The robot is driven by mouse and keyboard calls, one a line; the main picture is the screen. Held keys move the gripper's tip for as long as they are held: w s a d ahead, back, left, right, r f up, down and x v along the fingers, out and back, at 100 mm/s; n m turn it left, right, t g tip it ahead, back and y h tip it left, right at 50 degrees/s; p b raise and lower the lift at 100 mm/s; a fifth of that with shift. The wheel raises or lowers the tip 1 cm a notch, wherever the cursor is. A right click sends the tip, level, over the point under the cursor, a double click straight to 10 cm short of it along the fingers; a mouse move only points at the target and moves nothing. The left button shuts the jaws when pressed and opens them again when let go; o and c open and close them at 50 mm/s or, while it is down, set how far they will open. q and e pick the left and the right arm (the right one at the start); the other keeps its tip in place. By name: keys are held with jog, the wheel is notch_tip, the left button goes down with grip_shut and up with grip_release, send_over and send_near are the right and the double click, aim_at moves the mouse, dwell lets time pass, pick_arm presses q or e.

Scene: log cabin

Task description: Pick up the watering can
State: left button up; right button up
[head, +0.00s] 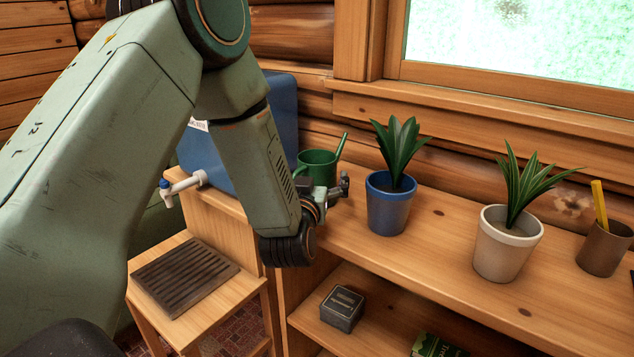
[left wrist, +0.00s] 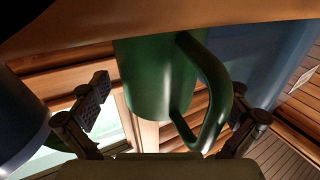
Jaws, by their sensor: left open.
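The green watering can (head: 318,168) stands upright on the wooden shelf top, its spout rising to the right, just behind my left gripper in the head view. My left gripper (head: 338,190) is open and close in front of the can. In the left wrist view the picture is inverted; the can's body (left wrist: 155,85) and its curved handle (left wrist: 217,95) lie between the two spread fingers of the left gripper (left wrist: 170,108). The handle is nearer the right-hand finger. I see no clear grip on it. Part of the can is hidden by my arm in the head view. My right gripper does not show.
A blue pot plant (head: 388,205) stands close right of the gripper. A white pot plant (head: 503,245) and a brown cup (head: 604,248) stand farther right. A blue container (head: 285,110) with a tap is behind my arm. A dark tin (head: 342,308) sits on the lower shelf.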

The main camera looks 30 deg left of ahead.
pick_arm(q)
jog(key=shift+d, duration=0.1)
jog(key=c, duration=1.4)
